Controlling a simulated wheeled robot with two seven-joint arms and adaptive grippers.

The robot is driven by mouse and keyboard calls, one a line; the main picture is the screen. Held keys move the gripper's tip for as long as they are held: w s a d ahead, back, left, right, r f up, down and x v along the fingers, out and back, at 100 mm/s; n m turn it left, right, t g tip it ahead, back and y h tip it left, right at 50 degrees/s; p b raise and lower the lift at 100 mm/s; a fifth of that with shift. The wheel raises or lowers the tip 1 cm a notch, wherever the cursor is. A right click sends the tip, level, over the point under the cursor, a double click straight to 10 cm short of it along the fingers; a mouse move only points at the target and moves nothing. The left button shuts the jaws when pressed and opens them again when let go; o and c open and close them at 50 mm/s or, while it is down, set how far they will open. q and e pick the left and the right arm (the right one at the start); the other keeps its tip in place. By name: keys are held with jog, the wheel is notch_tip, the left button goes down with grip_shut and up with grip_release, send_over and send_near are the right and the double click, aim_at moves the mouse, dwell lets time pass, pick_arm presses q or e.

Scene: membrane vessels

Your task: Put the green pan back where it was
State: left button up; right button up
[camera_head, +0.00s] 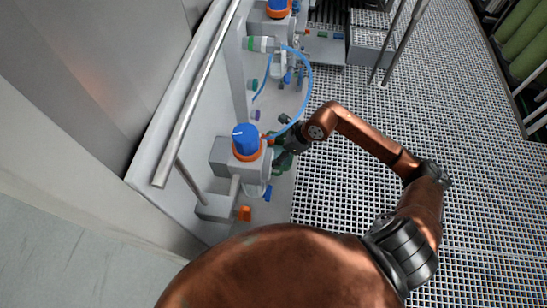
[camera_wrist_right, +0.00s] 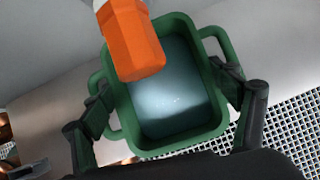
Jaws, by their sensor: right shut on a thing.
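The green pan (camera_wrist_right: 177,148) fills the middle of the right wrist view, with a loop handle on each side and a bluish, shiny inside. My right gripper (camera_wrist_right: 164,88) has one dark finger on each side of it, by the handles, and is shut on it. In the head view a little of the green pan (camera_head: 282,164) shows beside the nearest vessel, mostly hidden by my right gripper (camera_head: 286,146). An orange outlet piece (camera_wrist_right: 134,42) hangs over the pan's far left part in the wrist view. My left gripper is not in view.
The nearest vessel has a blue cap (camera_head: 246,138) on a grey block (camera_head: 226,156). A blue hose (camera_head: 309,80) loops close to my right wrist. A metal rail (camera_head: 196,98) runs along the left. Open grating (camera_head: 350,205) lies to the right.

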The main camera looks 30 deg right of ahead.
aim_at(276, 157)
jog(key=shift+f, duration=0.35)
notch_tip(276, 157, down, 5)
jog(key=shift+w+a+r+b, duration=0.1)
jog(key=shift+w+a+b, duration=0.05)
jog(key=shift+b, duration=0.25)
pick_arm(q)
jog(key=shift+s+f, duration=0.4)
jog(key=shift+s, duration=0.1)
pick_arm(e)
jog(key=o, duration=2)
jog(key=shift+o, duration=0.2)
jog(key=p+v, duration=0.1)
jog(key=v, duration=1.1)
jog(key=shift+p, duration=0.35)
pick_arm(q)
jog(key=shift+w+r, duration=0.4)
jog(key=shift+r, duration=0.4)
